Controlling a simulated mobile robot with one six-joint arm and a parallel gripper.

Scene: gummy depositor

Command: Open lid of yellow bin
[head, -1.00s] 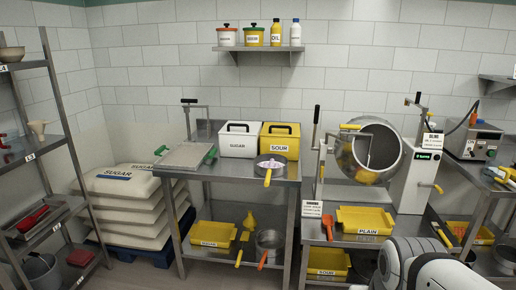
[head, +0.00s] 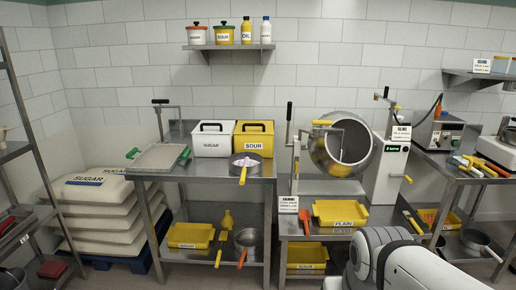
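The yellow bin (head: 253,142), labelled SOUR, stands at the back of the left steel table, right of a white bin (head: 212,143) labelled SUGAR. Its yellow lid (head: 254,127) with a dark handle is on and looks closed. A pan (head: 246,162) with a yellow handle sits in front of the yellow bin and covers part of its lower front. My white arm shows at the lower right, in front of the right table and well away from the bin. My gripper is out of view.
The left table (head: 205,175) also holds a tray (head: 160,157) with green handles. A tumbling drum (head: 342,147) and a yellow PLAIN tray (head: 340,212) are on the right table. Sugar sacks (head: 100,190) are stacked at left. Grey floor shows in front of the left table.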

